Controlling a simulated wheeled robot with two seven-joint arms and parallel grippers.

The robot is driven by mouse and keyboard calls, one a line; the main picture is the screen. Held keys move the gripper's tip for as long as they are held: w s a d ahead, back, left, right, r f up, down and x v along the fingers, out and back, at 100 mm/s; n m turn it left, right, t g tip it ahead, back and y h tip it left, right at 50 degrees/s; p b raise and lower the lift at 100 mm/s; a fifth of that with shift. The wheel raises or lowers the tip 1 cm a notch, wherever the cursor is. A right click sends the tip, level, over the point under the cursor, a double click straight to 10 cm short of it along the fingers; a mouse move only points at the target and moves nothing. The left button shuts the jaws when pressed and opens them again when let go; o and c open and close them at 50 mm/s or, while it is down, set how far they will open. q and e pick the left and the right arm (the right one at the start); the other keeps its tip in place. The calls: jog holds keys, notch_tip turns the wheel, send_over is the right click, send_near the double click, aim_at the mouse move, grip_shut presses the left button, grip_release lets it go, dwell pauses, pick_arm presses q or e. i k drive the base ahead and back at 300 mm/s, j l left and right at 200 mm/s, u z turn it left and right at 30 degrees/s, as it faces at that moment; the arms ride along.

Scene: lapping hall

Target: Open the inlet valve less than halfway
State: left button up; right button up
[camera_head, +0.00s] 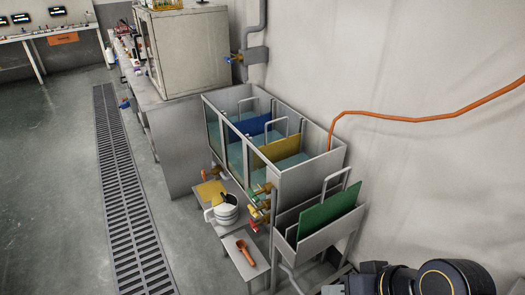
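A valve with a blue handle (233,59) sits on the grey wall pipe at the top centre. More brass valves show on the front of the three-bay tank: one with a green handle (261,189) and one with a red handle (255,214). No label shows which one is the inlet valve, and the handles are too small to read their angles. My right gripper (366,280) is at the bottom edge, right of and below the valves and far from them. Its fingers cannot be made out. My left gripper is not in view.
The tank (310,172) holds liquid and coloured plates. A side tray (303,247) with a green board stands at its right end. A floor grate (126,200) runs along clear floor at left.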

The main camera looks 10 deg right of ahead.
aim_at(228, 60)
jog(key=i+j+z, duration=0.15)
jog(key=i+j, duration=0.15)
jog(key=i+j+z, duration=0.25)
jog(key=i+j, duration=0.2)
jog(key=j, duration=0.2)
jog(key=i+j+z, duration=0.15)
jog(key=j, duration=0.25)
jog(key=i+j+z, duration=0.15)
jog(key=i+j, duration=0.15)
jog(key=i+j+z, duration=0.15)
jog(key=j, duration=0.35)
